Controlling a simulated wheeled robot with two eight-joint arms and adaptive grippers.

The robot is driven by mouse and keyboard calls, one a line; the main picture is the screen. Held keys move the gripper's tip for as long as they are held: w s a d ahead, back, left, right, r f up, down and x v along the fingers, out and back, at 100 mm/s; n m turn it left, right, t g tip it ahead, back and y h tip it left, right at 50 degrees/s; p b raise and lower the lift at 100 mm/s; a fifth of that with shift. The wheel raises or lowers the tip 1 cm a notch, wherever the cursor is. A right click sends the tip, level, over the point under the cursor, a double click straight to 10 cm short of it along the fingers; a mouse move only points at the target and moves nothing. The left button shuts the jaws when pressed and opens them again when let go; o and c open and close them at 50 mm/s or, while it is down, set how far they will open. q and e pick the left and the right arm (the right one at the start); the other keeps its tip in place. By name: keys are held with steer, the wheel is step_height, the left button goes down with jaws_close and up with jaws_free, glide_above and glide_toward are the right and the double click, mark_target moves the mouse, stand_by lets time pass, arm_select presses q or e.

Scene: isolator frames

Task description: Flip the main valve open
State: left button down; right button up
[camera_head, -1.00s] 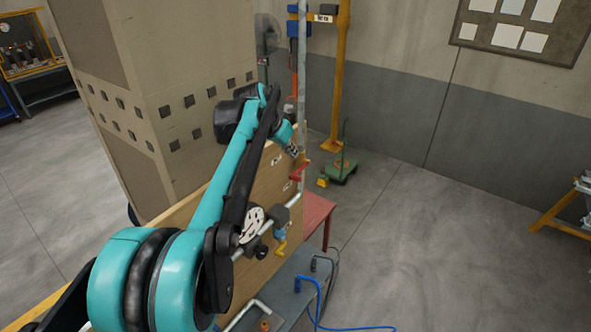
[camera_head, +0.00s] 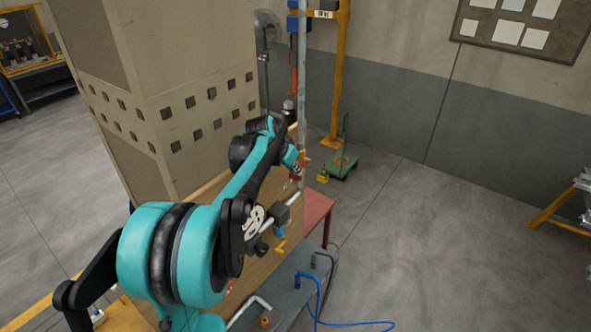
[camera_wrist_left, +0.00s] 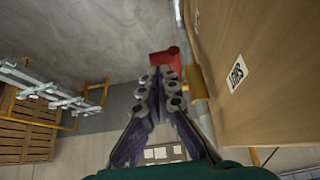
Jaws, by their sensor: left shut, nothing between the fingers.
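A wooden panel (camera_head: 262,258) carries pipes and valves on its right face. A red handle (camera_head: 296,177), which looks like the main valve's lever, is on the panel's far part, partly hidden by my left gripper (camera_head: 297,168). In the left wrist view the red handle (camera_wrist_left: 166,62) is just beyond the tips of my left gripper (camera_wrist_left: 159,77), beside a brass-coloured fitting (camera_wrist_left: 196,82) on the panel. The fingers are shut with nothing between them. I cannot tell whether they touch the handle. My right gripper is not in view.
A gauge (camera_head: 254,220) and a yellow handle (camera_head: 280,246) are on the panel's near part. A grey bench (camera_head: 290,285) with a blue hose (camera_head: 316,300) and a red table (camera_head: 316,212) stand to its right. A tall cardboard-coloured block (camera_head: 170,60) stands left.

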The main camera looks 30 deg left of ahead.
arm_select(q)
steer(key=shift+s+f+t+b, duration=0.2)
steer(key=shift+f+t+b, duration=0.2)
steer(key=shift+b, duration=0.25)
steer(key=shift+f, duration=0.1)
steer(key=shift+s+f+t+b, duration=0.15)
steer(key=shift+f+t+b, duration=0.25)
steer(key=shift+f+b, duration=0.55)
steer(key=shift+w+f+b, duration=0.2)
steer(key=shift+f+b, duration=2.05)
steer(key=shift+b, duration=0.1)
